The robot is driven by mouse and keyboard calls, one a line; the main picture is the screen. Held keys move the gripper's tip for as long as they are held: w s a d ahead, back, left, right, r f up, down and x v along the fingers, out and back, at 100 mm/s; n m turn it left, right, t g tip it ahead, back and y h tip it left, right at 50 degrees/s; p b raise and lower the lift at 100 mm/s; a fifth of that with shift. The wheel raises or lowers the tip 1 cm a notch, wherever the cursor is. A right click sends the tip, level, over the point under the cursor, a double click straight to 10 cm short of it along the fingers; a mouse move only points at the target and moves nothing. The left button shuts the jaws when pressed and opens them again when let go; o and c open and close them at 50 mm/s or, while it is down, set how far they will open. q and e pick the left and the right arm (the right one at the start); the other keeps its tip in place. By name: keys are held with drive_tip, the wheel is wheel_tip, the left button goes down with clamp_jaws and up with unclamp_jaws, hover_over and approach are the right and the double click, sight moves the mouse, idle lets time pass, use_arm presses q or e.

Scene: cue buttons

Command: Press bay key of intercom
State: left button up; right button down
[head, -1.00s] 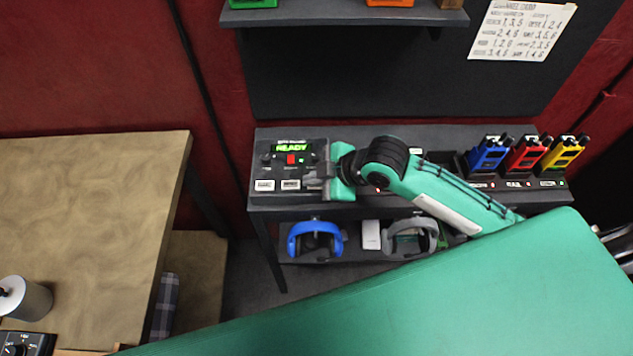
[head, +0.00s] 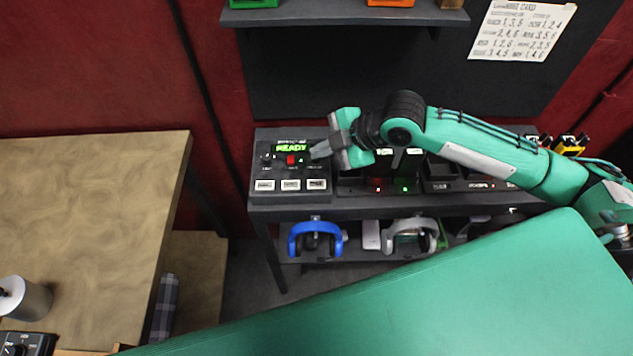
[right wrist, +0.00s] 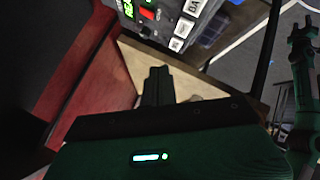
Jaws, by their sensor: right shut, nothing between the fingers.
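The intercom (head: 264,160) is a dark panel on the left end of the shelf top, with a green READY display (head: 291,147), a red button (head: 291,160) and three white keys along its front. The right-hand key (head: 316,184) is uncovered; I cannot read the labels surely in the head view. In the right wrist view, the intercom (right wrist: 147,28) is at the top with its white keys (right wrist: 184,28), partly cut off. My right gripper (head: 318,152) is shut and empty, above the panel's right edge beside the display. It also shows in the right wrist view (right wrist: 158,72).
Lit chargers (head: 404,180) and yellow radios stand right of the intercom, partly behind my arm. Blue headphones (head: 315,236) and grey headphones (head: 410,240) sit on the lower shelf. A wooden table (head: 90,220) is at the left. A printed card (head: 522,30) hangs at the back.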

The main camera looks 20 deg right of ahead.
drive_tip(key=shift+f, duration=0.15)
drive_tip(key=b, duration=0.7)
hover_over(321, 185)
wheel_tip(321, 185, down, 6)
drive_tip(key=shift+f, duration=0.2)
drive_tip(key=shift+d+f+b, duration=0.1)
drive_tip(key=shift+f+b, duration=0.3)
drive_tip(key=shift+f, duration=0.7)
drive_tip(key=shift+f, duration=0.15)
idle(0.5)
drive_tip(key=shift+f, duration=0.25)
drive_tip(key=shift+f, duration=0.4)
idle(0.5)
drive_tip(key=shift+r, duration=0.1)
drive_tip(key=shift+r+p, duration=0.75)
drive_tip(key=shift+p, duration=0.25)
